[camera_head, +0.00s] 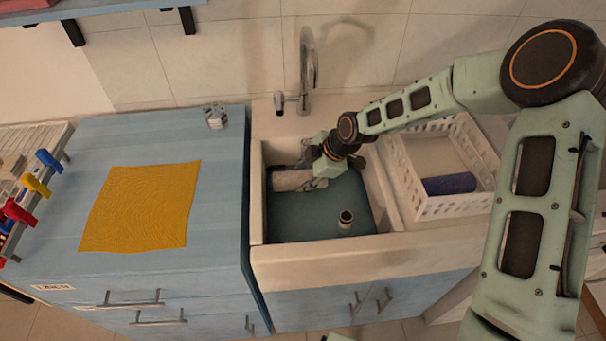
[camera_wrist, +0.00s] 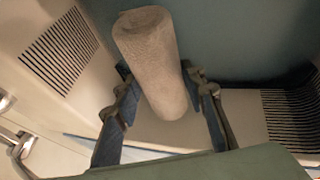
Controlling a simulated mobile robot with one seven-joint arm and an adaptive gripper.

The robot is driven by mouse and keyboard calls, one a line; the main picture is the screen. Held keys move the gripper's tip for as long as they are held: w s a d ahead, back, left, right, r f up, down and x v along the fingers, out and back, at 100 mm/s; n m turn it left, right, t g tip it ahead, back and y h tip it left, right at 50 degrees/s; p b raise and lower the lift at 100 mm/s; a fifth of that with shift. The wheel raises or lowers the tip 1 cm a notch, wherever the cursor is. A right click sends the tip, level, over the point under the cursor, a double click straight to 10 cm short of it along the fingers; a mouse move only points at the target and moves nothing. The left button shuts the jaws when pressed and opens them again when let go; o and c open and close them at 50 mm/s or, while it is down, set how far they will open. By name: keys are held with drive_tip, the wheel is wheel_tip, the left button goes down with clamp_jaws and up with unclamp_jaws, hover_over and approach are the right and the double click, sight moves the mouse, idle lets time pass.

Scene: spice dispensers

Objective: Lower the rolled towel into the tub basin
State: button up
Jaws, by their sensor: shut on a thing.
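The rolled towel (camera_head: 292,180) is a pale beige cylinder over the back left part of the tub basin. My gripper (camera_head: 314,179) is shut on the towel near its right end. In the wrist view the towel (camera_wrist: 155,65) sits between the two fingers (camera_wrist: 165,100), one on each side. The tub basin (camera_head: 257,215) has cream walls and a dark teal floor. The towel is within the basin's outline; I cannot tell whether it touches the floor. My gripper and wrist hide part of the basin's back right.
A faucet (camera_head: 307,60) rises behind. A white basket (camera_head: 425,205) with a blue roll (camera_head: 449,184) is at right. A yellow cloth (camera_head: 143,207) and a clear glass (camera_head: 215,117) are on the blue counter (camera_head: 222,190).

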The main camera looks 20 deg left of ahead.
drive_tip(key=shift+f+b, duration=2.65)
drive_tip(key=shift+f, duration=1.05)
drive_tip(key=o, duration=1.3)
drive_tip(key=shift+r, duration=0.1)
drive_tip(key=v, duration=1.1)
drive_tip(key=shift+d+r, duration=0.2)
drive_tip(key=shift+r, duration=0.2)
